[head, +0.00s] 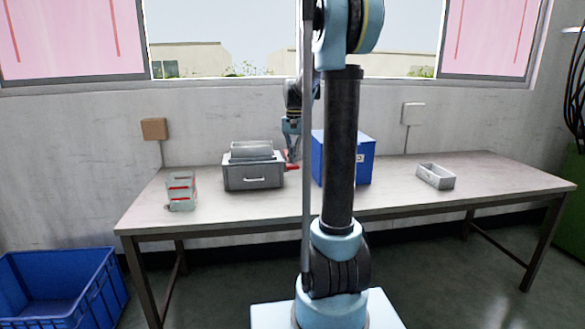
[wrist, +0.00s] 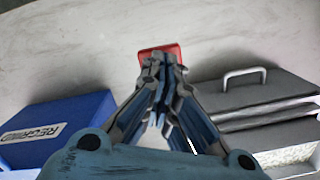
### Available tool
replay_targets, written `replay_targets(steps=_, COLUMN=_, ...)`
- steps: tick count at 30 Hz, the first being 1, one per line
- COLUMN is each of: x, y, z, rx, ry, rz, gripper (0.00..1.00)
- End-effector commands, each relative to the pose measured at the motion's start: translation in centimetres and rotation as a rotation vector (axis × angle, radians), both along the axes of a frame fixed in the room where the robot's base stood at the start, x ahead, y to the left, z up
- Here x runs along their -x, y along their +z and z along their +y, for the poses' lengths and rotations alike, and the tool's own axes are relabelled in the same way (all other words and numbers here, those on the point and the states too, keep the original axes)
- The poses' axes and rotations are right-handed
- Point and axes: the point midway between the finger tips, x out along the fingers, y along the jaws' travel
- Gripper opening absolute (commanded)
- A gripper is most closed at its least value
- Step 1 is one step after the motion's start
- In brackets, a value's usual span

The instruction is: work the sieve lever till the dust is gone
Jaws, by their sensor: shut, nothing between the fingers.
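The sieve (head: 253,178) is a grey box with a handled drawer front and a lighter tray on top, standing on the table left of my arm. It also shows in the wrist view (wrist: 262,92), at the right. Its red lever (head: 292,167) sticks out at its right side. In the wrist view the red lever end (wrist: 172,48) shows just beyond my fingertips. My gripper (head: 292,157) is shut and empty, right at the lever; it also shows in the wrist view (wrist: 160,65). I cannot tell if it touches the lever. No dust can be made out.
A blue box (wrist: 65,120) marked REGRIND stands beside the sieve, partly behind my arm in the head view (head: 365,158). A clear container with red marks (head: 181,192) is at the table's left, a small grey tray (head: 436,177) at the right. A blue crate (head: 62,285) is on the floor.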

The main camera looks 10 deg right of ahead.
Motion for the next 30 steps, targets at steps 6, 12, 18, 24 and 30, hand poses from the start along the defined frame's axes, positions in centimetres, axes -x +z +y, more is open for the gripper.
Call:
replay_targets(steps=6, x=0.0, y=-1.9, z=0.0, rx=0.000, ry=0.000, rz=0.000, gripper=0.00)
replay_targets(steps=12, x=0.0, y=-3.7, z=0.0, rx=0.000, ry=0.000, rz=0.000, gripper=0.00)
replay_targets(steps=18, x=0.0, y=-4.3, z=0.0, rx=0.000, ry=0.000, rz=0.000, gripper=0.00)
replay_targets(steps=24, x=0.0, y=-4.3, z=0.0, rx=0.000, ry=0.000, rz=0.000, gripper=0.00)
replay_targets(steps=30, x=-0.1, y=-4.2, z=-0.1, rx=0.000, ry=0.000, rz=0.000, gripper=0.00)
